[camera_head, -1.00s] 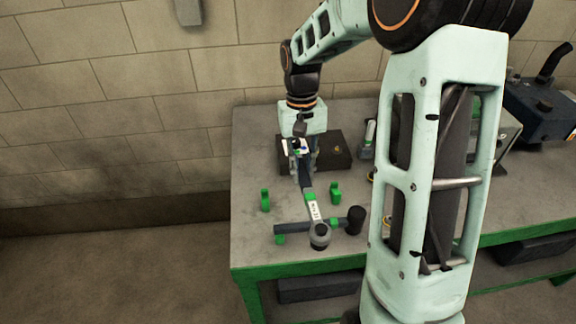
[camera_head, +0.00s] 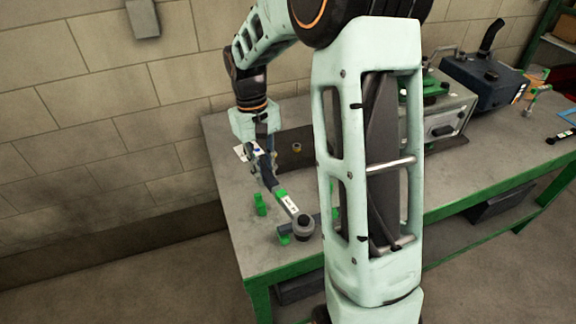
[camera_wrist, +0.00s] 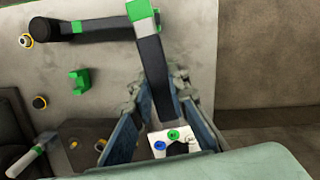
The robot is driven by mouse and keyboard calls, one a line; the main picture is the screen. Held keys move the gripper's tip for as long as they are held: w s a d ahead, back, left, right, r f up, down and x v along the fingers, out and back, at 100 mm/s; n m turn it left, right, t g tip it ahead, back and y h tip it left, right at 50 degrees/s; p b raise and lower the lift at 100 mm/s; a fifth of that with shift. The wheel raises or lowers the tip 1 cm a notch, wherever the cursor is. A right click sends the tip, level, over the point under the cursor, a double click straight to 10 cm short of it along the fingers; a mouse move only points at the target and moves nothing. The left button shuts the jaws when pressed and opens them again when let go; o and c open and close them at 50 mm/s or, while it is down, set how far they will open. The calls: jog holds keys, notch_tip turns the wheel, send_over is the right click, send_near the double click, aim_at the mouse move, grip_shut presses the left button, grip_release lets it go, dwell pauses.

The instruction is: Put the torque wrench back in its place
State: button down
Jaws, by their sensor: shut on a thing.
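The torque wrench (camera_head: 286,201) has a dark handle, a green band, a white label and a round grey head. My gripper (camera_head: 264,158) is shut on its handle. In the wrist view the dark handle (camera_wrist: 155,70) runs up from between the blue-grey fingers of my gripper (camera_wrist: 163,98), with the green band at the top edge. A small green holder (camera_head: 260,205) stands empty on the bench beside the wrench and shows in the wrist view (camera_wrist: 79,81).
The grey bench (camera_head: 243,240) has a green frame, with a wall behind. A dark block (camera_head: 290,140) lies behind my gripper. A white piece with coloured round tops (camera_wrist: 175,143) shows between my fingers. Machines (camera_head: 484,78) stand at the right. My arm hides part of the bench.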

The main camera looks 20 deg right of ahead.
jog(key=shift+w+d+f+n, duration=0.2)
jog(key=shift+d+f+n, duration=0.15)
jog(key=shift+n, duration=0.45)
jog(key=w+d+f+n+t+h+b, duration=0.25)
jog(key=d+n, duration=0.55)
jog(key=n, duration=0.6)
jog(key=shift+g+y, duration=0.25)
jog(key=shift+y, duration=0.2)
jog(key=f+b, duration=0.2)
jog(key=f, duration=0.1)
jog(key=f+b, duration=0.2)
jog(key=f, duration=0.1)
jog(key=shift+a+f+b, duration=0.2)
jog(key=shift+f+b, duration=0.1)
jog(key=shift+f, duration=0.6)
jog(key=shift+f, duration=0.15)
jog(key=shift+f+b, duration=0.75)
jog(key=shift+f, duration=0.2)
jog(key=c, duration=1.8)
grip_release()
